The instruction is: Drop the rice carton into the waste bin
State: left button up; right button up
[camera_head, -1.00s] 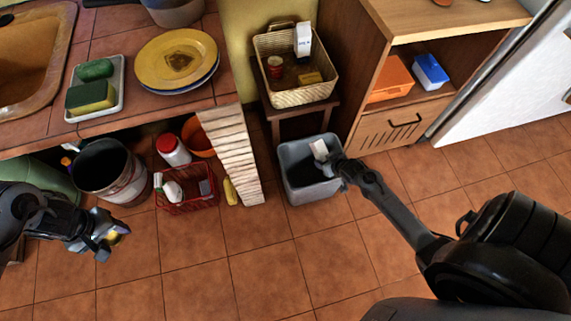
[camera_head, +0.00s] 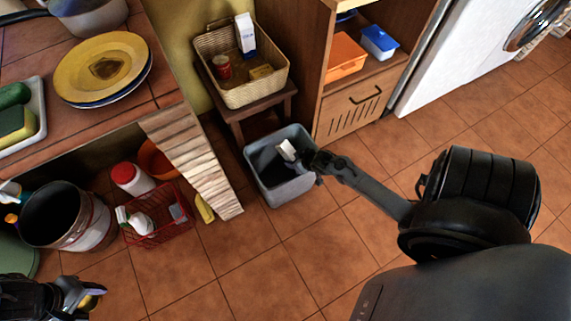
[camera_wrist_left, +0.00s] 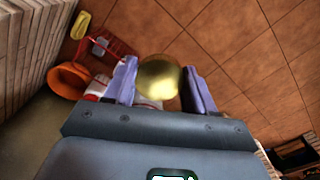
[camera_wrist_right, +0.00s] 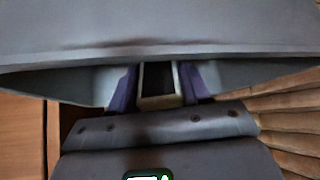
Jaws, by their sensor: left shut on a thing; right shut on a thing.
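The grey waste bin (camera_head: 302,185) stands on the tiled floor beside the wooden cabinet. My right gripper (camera_head: 297,155) is at the bin's mouth, shut on a small pale carton (camera_head: 287,150), which appears to be the rice carton; its print is not readable. In the right wrist view the carton (camera_wrist_right: 158,101) sits between the fingers (camera_wrist_right: 160,85), with grey bin walls around. My left gripper (camera_head: 92,297) is low at the left, shut on a shiny golden round thing, clear in the left wrist view (camera_wrist_left: 158,80).
A wicker basket (camera_head: 255,92) with a blue-white carton (camera_head: 245,35) stands on a stool behind the bin. The floor in front is clear.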

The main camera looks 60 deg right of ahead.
pick_arm(q)
jog(key=shift+f, duration=0.45)
pick_arm(e)
jog(key=shift+f, duration=0.3)
jog(key=o, duration=1.2)
pick_arm(q)
jog(key=shift+r+p, duration=0.3)
jog(key=shift+r, duration=0.2)
pick_arm(e)
jog(key=shift+s+r, duration=0.25)
jog(key=shift+r, duration=0.2)
pick_arm(q)
notch_tip(320, 180, up, 8)
jog(key=p, duration=0.7)
jog(key=shift+f+p, duration=0.2)
jog(key=shift+p, duration=0.15)
pick_arm(e)
jog(key=v, duration=1.1)
jog(key=shift+s+a, duration=0.1)
